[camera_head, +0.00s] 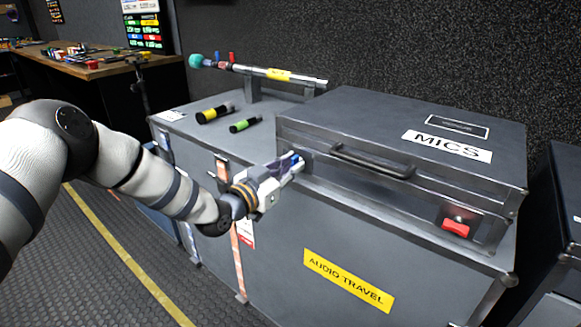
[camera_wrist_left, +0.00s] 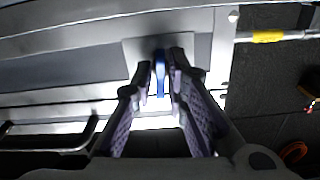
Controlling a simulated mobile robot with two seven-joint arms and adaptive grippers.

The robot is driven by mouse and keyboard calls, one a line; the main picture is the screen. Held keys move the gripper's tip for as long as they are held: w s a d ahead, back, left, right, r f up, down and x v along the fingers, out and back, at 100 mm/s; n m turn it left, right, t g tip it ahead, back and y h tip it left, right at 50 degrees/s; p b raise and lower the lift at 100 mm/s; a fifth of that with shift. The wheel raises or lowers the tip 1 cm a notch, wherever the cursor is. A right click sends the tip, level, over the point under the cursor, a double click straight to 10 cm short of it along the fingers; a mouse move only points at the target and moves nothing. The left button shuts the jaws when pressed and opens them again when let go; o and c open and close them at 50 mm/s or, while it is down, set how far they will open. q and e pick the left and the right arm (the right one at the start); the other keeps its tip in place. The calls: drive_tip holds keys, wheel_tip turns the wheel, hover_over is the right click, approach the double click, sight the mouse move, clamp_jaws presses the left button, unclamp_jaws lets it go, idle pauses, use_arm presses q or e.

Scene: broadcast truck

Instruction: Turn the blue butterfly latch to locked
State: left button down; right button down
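The blue butterfly latch (camera_wrist_left: 159,73) shows as a narrow upright blue piece against a pale metal plate in the left wrist view. My left gripper (camera_wrist_left: 161,68) has one fingertip on each side of it, very close. I cannot tell whether both fingers touch it. In the head view my left gripper (camera_head: 291,165) reaches the left end of the front of the grey MICS case (camera_head: 360,116). A little blue shows at its fingertips, which mostly hide the latch there. My right gripper is not in view.
A dark handle (camera_head: 372,163) is right of the gripper, and a red latch (camera_head: 456,228) is near the case's right corner. A yellow-and-black tube (camera_head: 214,114), a green-banded tube (camera_head: 245,125) and a long pole (camera_head: 300,78) lie behind. Floor at lower left is clear.

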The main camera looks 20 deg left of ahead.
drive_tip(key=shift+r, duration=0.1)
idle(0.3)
use_arm(q)
drive_tip(key=m+p, duration=0.1)
drive_tip(key=m, duration=0.3)
drive_tip(key=shift+r, duration=0.2)
drive_tip(key=m+p, duration=0.1)
drive_tip(key=m, duration=0.3)
drive_tip(key=shift+m, duration=0.3)
drive_tip(key=shift+f+m+p, duration=0.1)
drive_tip(key=shift+m+p, duration=0.7)
drive_tip(key=shift+m, duration=3.2)
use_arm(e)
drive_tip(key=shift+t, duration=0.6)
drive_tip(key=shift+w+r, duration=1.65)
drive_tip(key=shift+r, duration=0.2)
use_arm(q)
drive_tip(key=shift+a, duration=0.1)
drive_tip(key=c, duration=1.8)
unclamp_jaws()
drive_tip(key=shift+o, duration=0.2)
